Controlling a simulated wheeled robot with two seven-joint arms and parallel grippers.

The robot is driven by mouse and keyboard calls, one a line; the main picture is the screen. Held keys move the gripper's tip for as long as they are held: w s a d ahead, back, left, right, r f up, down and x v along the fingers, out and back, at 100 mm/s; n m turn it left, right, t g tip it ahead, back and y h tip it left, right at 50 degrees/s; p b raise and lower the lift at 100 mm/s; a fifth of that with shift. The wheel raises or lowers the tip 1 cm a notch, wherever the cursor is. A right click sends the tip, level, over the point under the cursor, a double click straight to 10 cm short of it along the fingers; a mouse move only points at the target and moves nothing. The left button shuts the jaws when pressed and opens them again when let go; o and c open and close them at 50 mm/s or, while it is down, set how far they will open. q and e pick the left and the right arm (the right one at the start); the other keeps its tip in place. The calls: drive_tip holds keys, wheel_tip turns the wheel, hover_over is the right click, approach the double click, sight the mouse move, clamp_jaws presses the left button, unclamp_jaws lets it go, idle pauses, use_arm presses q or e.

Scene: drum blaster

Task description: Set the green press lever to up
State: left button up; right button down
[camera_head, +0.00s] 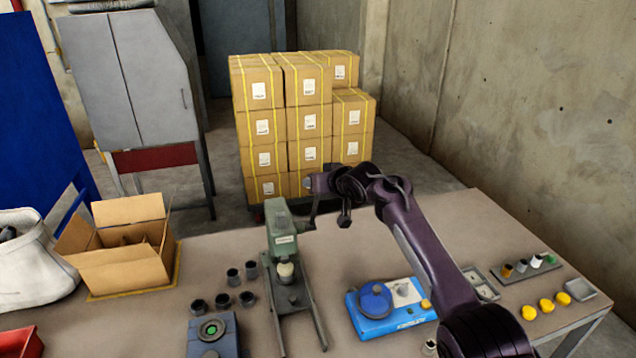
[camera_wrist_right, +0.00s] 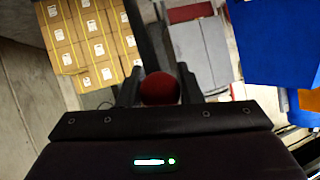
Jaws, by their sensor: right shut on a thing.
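The green press (camera_head: 281,240) stands on the table in the middle of the head view. Its dark lever (camera_head: 312,212) slants up from the right side of the press head to my right gripper (camera_head: 314,184). In the right wrist view, a round red knob (camera_wrist_right: 160,89) sits between the two dark fingers of this gripper (camera_wrist_right: 160,92). The gripper is shut on the knob. In the head view the gripper hides the knob. A pale round piece (camera_head: 286,270) is under the press head. My left gripper is not in view.
Several dark cups (camera_head: 233,277) stand left of the press, behind a blue box with a green button (camera_head: 212,335). An open carton (camera_head: 118,262) is further left. A blue device (camera_head: 375,302) lies right of the press, under my right arm. Stacked boxes (camera_head: 308,125) stand behind the table.

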drive_tip(key=c, duration=1.4)
unclamp_jaws()
drive_tip(key=shift+w+r, duration=0.15)
drive_tip(key=shift+r, duration=0.3)
drive_tip(key=shift+c, duration=0.2)
drive_tip(key=o, duration=0.4)
drive_tip(key=shift+w+a+f, duration=0.1)
drive_tip(key=shift+f, duration=0.25)
drive_tip(key=shift+v, duration=1.05)
drive_tip(key=shift+b+v, duration=1)
drive_tip(key=shift+v, duration=1.8)
